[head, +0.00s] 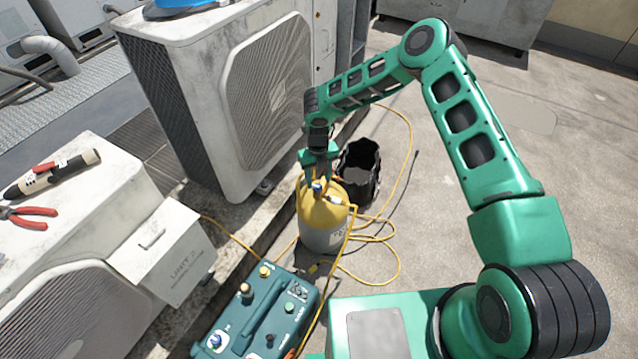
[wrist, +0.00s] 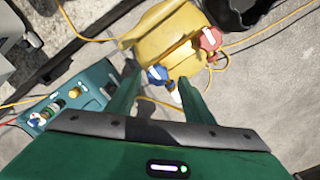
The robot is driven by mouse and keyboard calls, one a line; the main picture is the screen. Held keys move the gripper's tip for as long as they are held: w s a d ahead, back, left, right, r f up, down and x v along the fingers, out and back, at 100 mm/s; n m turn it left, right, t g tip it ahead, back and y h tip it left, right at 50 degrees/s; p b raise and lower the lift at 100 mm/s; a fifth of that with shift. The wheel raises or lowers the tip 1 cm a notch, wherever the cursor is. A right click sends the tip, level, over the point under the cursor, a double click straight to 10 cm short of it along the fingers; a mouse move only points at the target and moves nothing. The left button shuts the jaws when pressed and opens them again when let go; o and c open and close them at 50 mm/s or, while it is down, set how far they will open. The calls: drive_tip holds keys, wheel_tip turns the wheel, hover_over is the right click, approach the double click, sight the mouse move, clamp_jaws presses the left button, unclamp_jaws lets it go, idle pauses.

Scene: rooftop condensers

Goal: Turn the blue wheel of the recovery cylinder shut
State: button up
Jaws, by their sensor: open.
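The recovery cylinder (head: 322,232) stands on the roof floor, grey below and yellow on top. Its yellow top also shows in the wrist view (wrist: 165,38). The blue wheel (wrist: 157,74) sits on the near side of the top, with a red wheel (wrist: 209,40) to its right. In the head view the blue wheel (head: 318,187) shows small under my gripper (head: 318,178). My gripper is open, pointing down over the cylinder. In the wrist view its two fingers (wrist: 158,85) lie to either side of the blue wheel; I cannot tell whether they touch it.
A black bucket (head: 360,172) stands just behind the cylinder. Yellow hoses (head: 385,262) loop on the floor around it. A teal machine (head: 255,315) is in front. Condenser units (head: 215,90) line the left; pliers (head: 30,215) lie on one. The floor to the right is clear.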

sight(319, 185)
wheel_tip(319, 185, up, 8)
idle(0.4)
drive_tip(key=shift+w+r, duration=0.1)
drive_tip(key=s+d+r+n+h, duration=0.2)
drive_tip(key=d+r+n, duration=0.5)
drive_tip(key=d+r, duration=0.7)
drive_tip(key=s+d+r+n+h, duration=0.1)
drive_tip(key=s+d+r+n, duration=0.75)
drive_tip(key=d+r, duration=0.6)
drive_tip(key=s+d+r+n, duration=0.2)
drive_tip(key=s+d+r, duration=0.15)
drive_tip(key=s, duration=0.45)
drive_tip(key=s+d+r+n, duration=0.2)
drive_tip(key=s+d+r, duration=0.15)
drive_tip(key=s, duration=0.45)
drive_tip(key=s+n+y, duration=0.3)
drive_tip(key=s+n, duration=0.3)
drive_tip(key=s, duration=1.1)
drive_tip(key=shift+r, duration=0.2)
